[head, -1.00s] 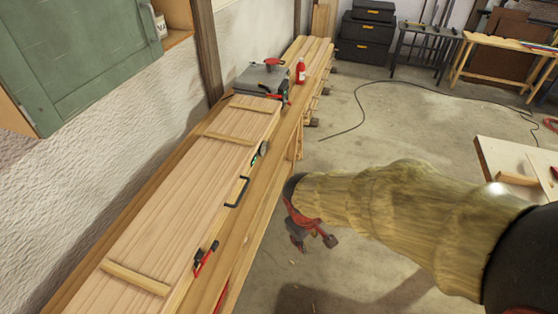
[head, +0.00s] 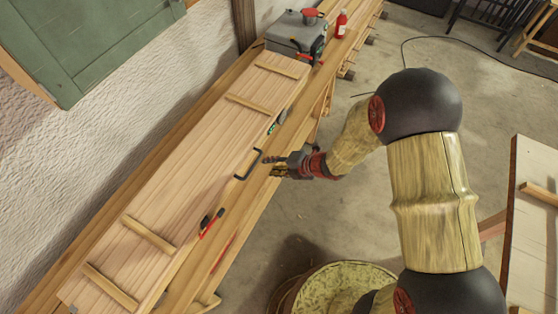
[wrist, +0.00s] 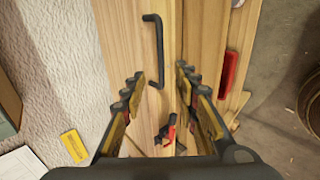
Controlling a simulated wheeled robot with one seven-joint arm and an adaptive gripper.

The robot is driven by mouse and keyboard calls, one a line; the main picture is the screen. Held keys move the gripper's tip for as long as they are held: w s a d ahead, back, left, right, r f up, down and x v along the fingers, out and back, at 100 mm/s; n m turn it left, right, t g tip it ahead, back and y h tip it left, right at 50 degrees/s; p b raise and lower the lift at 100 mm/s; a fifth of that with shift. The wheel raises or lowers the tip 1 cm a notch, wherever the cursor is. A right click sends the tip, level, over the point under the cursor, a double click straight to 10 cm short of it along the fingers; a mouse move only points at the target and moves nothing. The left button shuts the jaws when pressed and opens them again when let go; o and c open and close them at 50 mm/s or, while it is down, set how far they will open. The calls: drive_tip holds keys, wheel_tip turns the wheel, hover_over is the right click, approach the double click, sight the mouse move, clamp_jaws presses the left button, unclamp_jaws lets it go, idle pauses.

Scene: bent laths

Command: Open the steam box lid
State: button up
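The steam box (head: 180,190) is a long pale wooden box on the bench by the wall, with cross battens on its lid. The lid looks closed. A black bar handle (head: 248,164) sits on its front edge and also shows in the wrist view (wrist: 158,45). A red and black clamp or latch (head: 211,223) is on the same edge, nearer; it shows below the handle in the wrist view (wrist: 168,130). My gripper (head: 274,166) is open and empty, just right of the handle in the head view. In the wrist view its fingers (wrist: 160,88) are spread, with the handle beyond them.
A grey machine (head: 296,35) and a red bottle (head: 341,23) stand at the bench's far end. A green cabinet (head: 85,45) hangs on the wall. A round tub (head: 345,285) stands on the floor in front. A pale worktable (head: 530,225) is at right.

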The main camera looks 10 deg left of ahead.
sight(254, 165)
drive_tip(key=shift+b+x, duration=3.35)
drive_tip(key=shift+x, duration=2.4)
drive_tip(key=shift+w+d, duration=0.1)
drive_tip(key=shift+w, duration=0.1)
drive_tip(key=c, duration=0.3)
drive_tip(key=c, duration=0.4)
clamp_jaws()
drive_tip(key=shift+r, duration=0.1)
